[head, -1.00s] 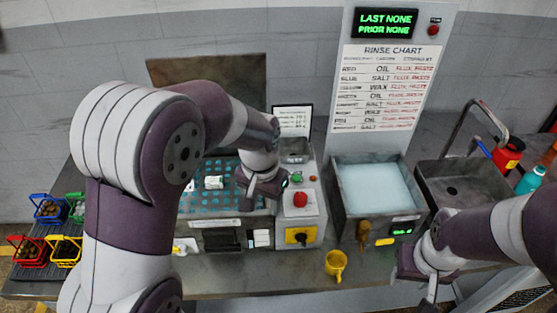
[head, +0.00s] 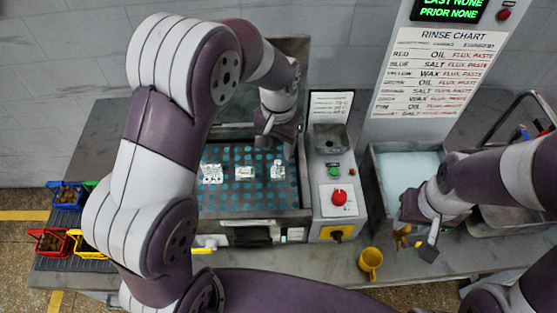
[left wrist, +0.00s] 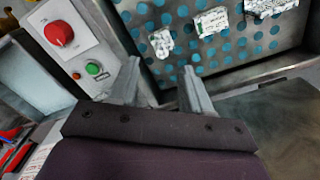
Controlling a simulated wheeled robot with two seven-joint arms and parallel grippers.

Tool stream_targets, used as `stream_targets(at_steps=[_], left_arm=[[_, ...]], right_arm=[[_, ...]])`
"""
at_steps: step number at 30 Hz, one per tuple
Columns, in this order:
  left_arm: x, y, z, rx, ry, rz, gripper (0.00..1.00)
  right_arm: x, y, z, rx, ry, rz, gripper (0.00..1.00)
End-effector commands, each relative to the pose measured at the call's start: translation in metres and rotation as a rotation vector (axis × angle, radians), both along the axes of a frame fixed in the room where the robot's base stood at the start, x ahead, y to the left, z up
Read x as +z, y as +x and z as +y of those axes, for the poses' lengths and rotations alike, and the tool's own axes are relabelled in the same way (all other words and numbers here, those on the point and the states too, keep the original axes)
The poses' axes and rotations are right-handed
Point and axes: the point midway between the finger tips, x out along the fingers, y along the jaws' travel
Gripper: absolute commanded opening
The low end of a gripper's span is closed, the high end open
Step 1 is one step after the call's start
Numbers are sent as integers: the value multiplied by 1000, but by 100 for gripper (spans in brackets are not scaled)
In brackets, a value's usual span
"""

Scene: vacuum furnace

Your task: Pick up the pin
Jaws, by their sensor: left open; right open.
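Several small silver-white pieces lie on the blue-dotted bed of an open tray (head: 250,214): a left one (head: 211,172), a middle one (head: 244,173) and a right one (head: 277,170). I cannot tell which, if any, is the pin. My left gripper (head: 279,143) is open and empty near the tray's back right corner, behind the right piece. In the left wrist view, its spread fingers (left wrist: 160,88) have nothing between them, and the nearest piece (left wrist: 161,43) lies beyond them. My right gripper (head: 418,241) is open at the bench's right side.
A control box with a red knob (head: 338,197) and green button (head: 334,171) stands right of the tray. A yellow mug (head: 370,261) is near the bench front. A rinse tank (head: 378,178) stands further right. Colored baskets (head: 53,240) sit at far left.

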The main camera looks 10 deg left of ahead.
Motion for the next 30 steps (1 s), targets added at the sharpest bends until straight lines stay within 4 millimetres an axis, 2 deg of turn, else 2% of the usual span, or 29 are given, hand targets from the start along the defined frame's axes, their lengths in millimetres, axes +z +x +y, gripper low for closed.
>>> stream_targets(at_steps=[1,6,11,15,22,23,24,27,30], left_arm=[[-7,-1,0,0,1,5,48],[-30,0,1,0,0,1,48],[-54,2,6,1,1,6,48],[-78,3,6,0,1,2,48],[-83,4,6,0,-1,-2,48],[-83,4,6,0,0,-1,42],[-83,4,6,0,0,-1,29],[-83,4,6,0,0,-1,0],[-83,4,6,0,-1,-2,0]], right_arm=[[7,0,0,0,0,0,43],[13,0,0,0,0,0,43],[35,0,0,0,0,0,43],[39,0,0,0,0,0,43],[37,0,0,0,0,0,43],[37,0,0,0,0,0,43],[37,0,0,0,0,0,43],[37,0,0,0,0,0,43],[37,0,0,0,0,0,43]])
